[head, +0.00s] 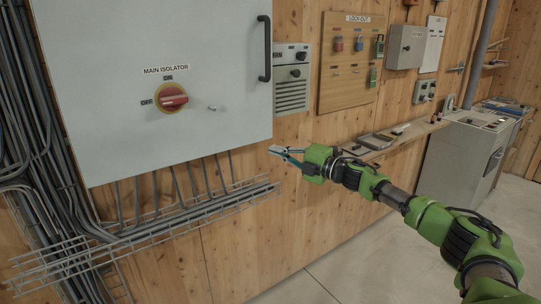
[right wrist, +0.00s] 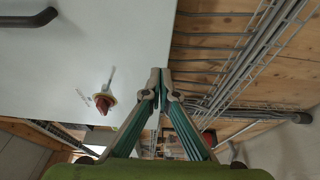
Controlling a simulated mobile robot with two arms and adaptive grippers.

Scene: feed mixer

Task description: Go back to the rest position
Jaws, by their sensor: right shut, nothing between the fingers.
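My right gripper (head: 274,151) is shut and empty in the head view, just off the lower right corner of a grey cabinet (head: 200,105). Its closed fingers also show in the right wrist view (right wrist: 160,75), in front of the cabinet's edge (right wrist: 145,35) and apart from the rotary switch. The cabinet carries the label MAIN ISOLATOR and a red rotary switch (head: 172,98) on a yellow plate, with ON above and OFF to its left. The switch also shows in the right wrist view (right wrist: 103,104). My left gripper is in neither view.
A wire cable tray (head: 150,232) runs below the cabinet. A LOCK-OUT board (head: 351,62) with padlocks hangs to the right. A narrow shelf (head: 400,138) with small items juts from the wooden wall behind my right arm. The floor (head: 345,265) at the lower middle is clear.

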